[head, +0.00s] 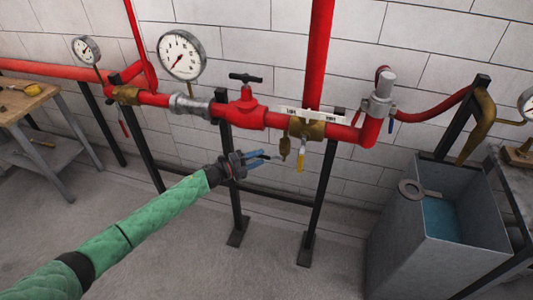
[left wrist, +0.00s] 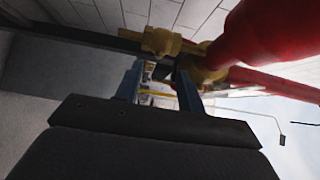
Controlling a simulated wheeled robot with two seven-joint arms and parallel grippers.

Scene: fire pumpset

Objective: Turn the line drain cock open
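A brass fitting (head: 306,130) sits on the red pipe under a white label strip. Below it hangs a small brass part (head: 285,148) and a yellow lever (head: 300,160) that points down; this looks like the line drain cock. My left gripper (head: 268,157) is just left of them, its blue fingers pointing right, apart from the lever. In the left wrist view the two fingers (left wrist: 158,90) stand apart with no object clearly held. Brass parts (left wrist: 160,40) and a thin yellow strip (left wrist: 155,94) show beyond them. My right gripper is out of view.
A red valve with a dark handle (head: 246,78) stands on the pipe above my left gripper. Black support posts (head: 321,190) stand behind and to the right. A grey open tank (head: 405,235) is at the right, a wooden bench (head: 25,100) at the left. The floor between is clear.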

